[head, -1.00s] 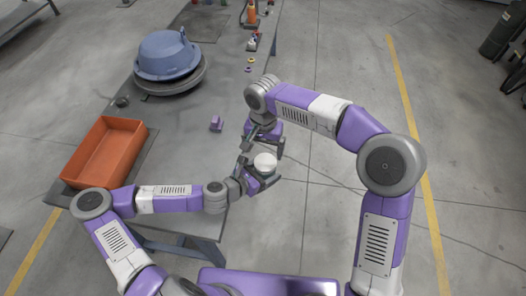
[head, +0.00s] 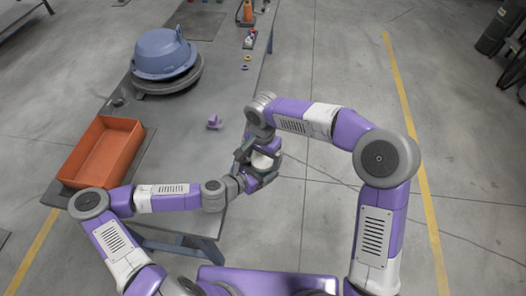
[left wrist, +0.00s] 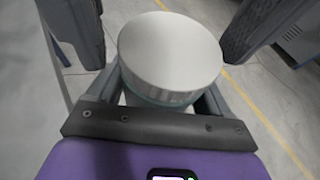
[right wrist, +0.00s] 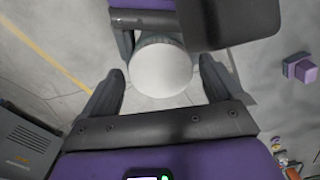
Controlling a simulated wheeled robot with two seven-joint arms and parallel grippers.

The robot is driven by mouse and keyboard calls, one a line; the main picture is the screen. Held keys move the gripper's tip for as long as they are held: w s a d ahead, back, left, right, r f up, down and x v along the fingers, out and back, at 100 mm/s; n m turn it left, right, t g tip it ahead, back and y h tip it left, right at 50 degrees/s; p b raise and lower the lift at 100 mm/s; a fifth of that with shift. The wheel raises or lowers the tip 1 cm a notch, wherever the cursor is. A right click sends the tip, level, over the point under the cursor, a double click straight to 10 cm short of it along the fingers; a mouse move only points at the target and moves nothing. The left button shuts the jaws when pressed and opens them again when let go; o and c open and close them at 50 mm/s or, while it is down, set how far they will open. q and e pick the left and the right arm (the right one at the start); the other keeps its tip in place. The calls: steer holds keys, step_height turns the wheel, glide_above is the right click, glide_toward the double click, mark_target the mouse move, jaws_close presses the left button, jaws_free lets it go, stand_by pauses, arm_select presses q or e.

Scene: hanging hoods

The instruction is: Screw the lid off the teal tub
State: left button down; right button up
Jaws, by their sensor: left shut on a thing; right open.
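The tub's round white lid shows from above in the left wrist view (left wrist: 170,52), with a thin teal strip of the tub (left wrist: 150,101) below its rim. My left gripper (head: 262,176) is shut on the tub and holds it off the table's edge. My right gripper (right wrist: 162,85) is open, its fingers on both sides of the lid with a gap visible. In the head view the white lid (head: 262,161) shows between the two grippers. Most of the tub's body is hidden by my left gripper.
The grey table (head: 185,130) lies to the left, with an orange bin (head: 103,152), a blue basin (head: 165,58) on a dark round base, and a small purple object (head: 214,123). Small items stand at the table's far end.

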steer(key=c, duration=1.1)
steer(key=shift+n, duration=1.7)
steer(key=shift+d, duration=0.1)
steer(key=o, duration=1.2)
steer(key=shift+r, duration=0.1)
